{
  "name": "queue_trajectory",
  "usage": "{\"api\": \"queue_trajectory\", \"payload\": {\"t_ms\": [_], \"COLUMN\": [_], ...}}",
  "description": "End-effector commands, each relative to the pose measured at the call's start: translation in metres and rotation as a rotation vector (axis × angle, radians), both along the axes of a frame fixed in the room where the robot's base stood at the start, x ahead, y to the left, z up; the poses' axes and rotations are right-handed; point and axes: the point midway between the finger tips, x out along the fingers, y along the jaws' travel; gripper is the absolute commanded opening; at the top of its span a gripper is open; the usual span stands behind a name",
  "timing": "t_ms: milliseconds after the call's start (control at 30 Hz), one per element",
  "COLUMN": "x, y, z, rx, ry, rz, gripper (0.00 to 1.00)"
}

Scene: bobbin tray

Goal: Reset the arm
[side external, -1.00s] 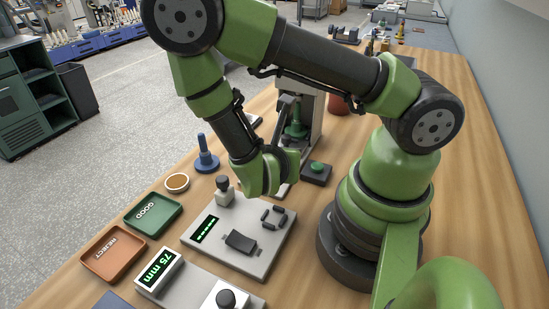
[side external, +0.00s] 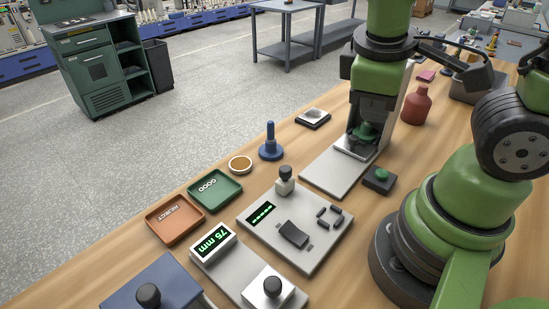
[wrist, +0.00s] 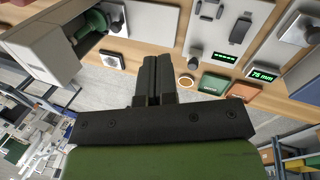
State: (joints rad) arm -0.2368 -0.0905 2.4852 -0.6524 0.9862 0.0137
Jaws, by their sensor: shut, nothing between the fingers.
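My gripper (wrist: 157,62) is shut and empty in the wrist view, its two dark fingers side by side over the bench edge. In the side external view my green wrist hangs upright at upper right, with the dark gripper (side external: 373,108) below it. It overlaps the grey press (side external: 397,112) in the picture; the fingertips are hard to make out against it. The press's green part (side external: 365,132) shows just below. In the wrist view the press (wrist: 45,45) is at upper left, apart from my fingers.
On the bench stand a gauge plate (side external: 318,252) with a black-knobbed block, a 75 mm display (side external: 212,244), a green GOOD tray (side external: 232,196), an orange REJECT tray (side external: 190,233), a blue post (side external: 270,147), a green button box (side external: 380,181) and a red bottle (side external: 415,108).

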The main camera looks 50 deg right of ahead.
Motion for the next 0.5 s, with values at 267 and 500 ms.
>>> {"api": "queue_trajectory", "payload": {"t_ms": [267,500], "x": [-0.006,-0.011], "y": [0.027,0.038], "z": [0.063,0.092], "rx": [0.442,0.625], "ry": [-0.448,-0.623], "rz": [-0.379,-0.480], "gripper": [0.00,0.00]}}
